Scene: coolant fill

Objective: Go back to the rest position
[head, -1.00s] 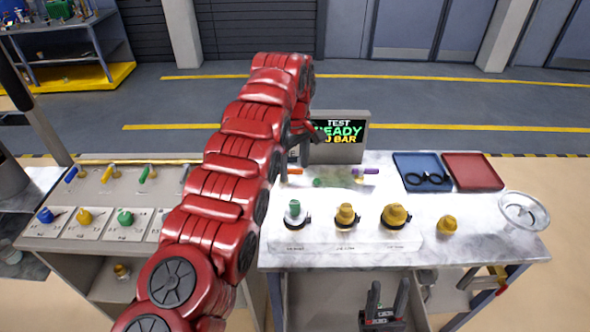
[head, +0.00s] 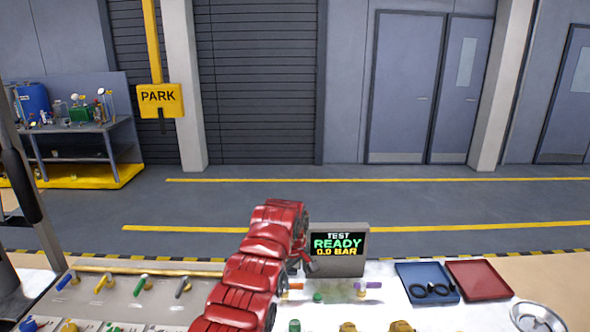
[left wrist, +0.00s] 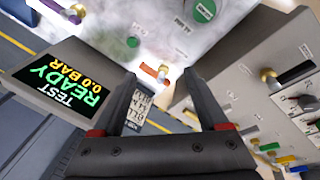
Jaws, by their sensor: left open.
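My left arm comes up from the bottom of the head view, red and bent over, with its left gripper (head: 304,263) just left of the test display. In the left wrist view the left gripper (left wrist: 160,85) has its two dark fingers apart with nothing between them. The test display (head: 338,243) reads READY, 0.0 BAR; it also shows in the left wrist view (left wrist: 62,88). My right gripper is not in view.
A blue tray (head: 412,272) with dark rings and a red tray (head: 480,281) lie on the bench at right. A glass bowl (head: 537,318) is at the lower right corner. A panel with several coloured valve handles (head: 142,286) is at left. The floor beyond is clear.

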